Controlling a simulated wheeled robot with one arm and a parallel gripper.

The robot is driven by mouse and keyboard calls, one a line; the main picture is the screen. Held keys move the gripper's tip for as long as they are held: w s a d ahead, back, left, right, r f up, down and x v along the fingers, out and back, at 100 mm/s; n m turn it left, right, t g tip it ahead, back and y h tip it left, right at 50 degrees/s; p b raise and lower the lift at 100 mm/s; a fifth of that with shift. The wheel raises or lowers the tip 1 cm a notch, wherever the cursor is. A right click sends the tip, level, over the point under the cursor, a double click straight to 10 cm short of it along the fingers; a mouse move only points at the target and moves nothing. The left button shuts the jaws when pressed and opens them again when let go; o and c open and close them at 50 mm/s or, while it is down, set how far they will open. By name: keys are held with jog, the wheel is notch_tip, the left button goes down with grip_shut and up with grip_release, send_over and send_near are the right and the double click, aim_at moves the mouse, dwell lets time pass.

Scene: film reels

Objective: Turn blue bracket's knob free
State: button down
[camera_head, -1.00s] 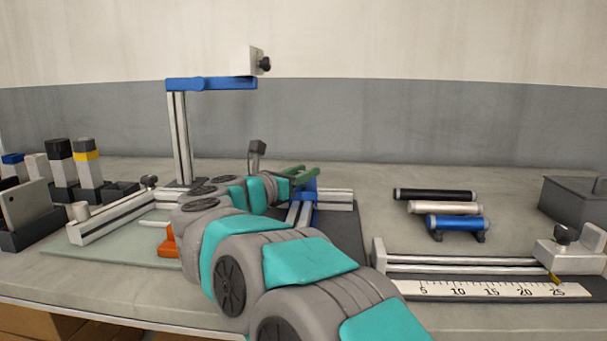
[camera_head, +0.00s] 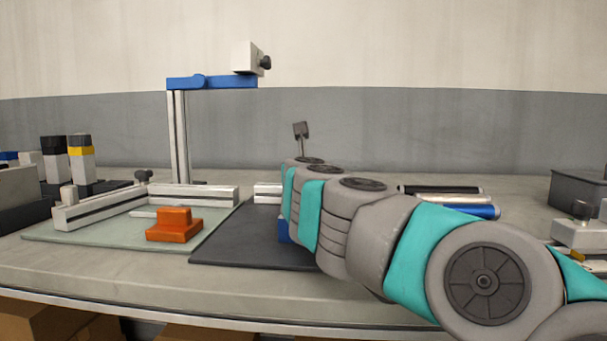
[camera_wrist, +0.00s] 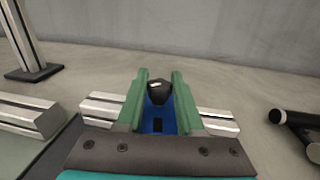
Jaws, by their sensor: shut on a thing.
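In the wrist view, my gripper (camera_wrist: 159,86) has its two green fingers on either side of a black knob (camera_wrist: 159,94), shut on it. The knob sits on a blue bracket (camera_wrist: 157,126), which lies between the fingers against a silver rail (camera_wrist: 218,123). In the head view, only a small edge of the blue bracket (camera_head: 283,231) shows beside my arm. My arm hides the knob and the fingers there.
A silver post (camera_head: 178,135) carries a blue arm (camera_head: 212,82) with a white block and black knob. An orange block (camera_head: 174,225) sits on a pale green mat (camera_head: 75,234); a dark mat (camera_head: 250,240) lies beside it. Rollers (camera_head: 445,190) and a grey box (camera_head: 580,190) stand right.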

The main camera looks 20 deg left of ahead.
jog(key=shift+n+g+y, duration=0.4)
jog(key=shift+n+y, duration=0.2)
jog(key=shift+y, duration=0.6)
jog(key=c, duration=0.5)
grip_release()
jog(key=shift+c, duration=0.2)
jog(key=shift+b+v, duration=0.45)
jog(key=shift+v, duration=3.45)
jog(key=shift+r, duration=0.1)
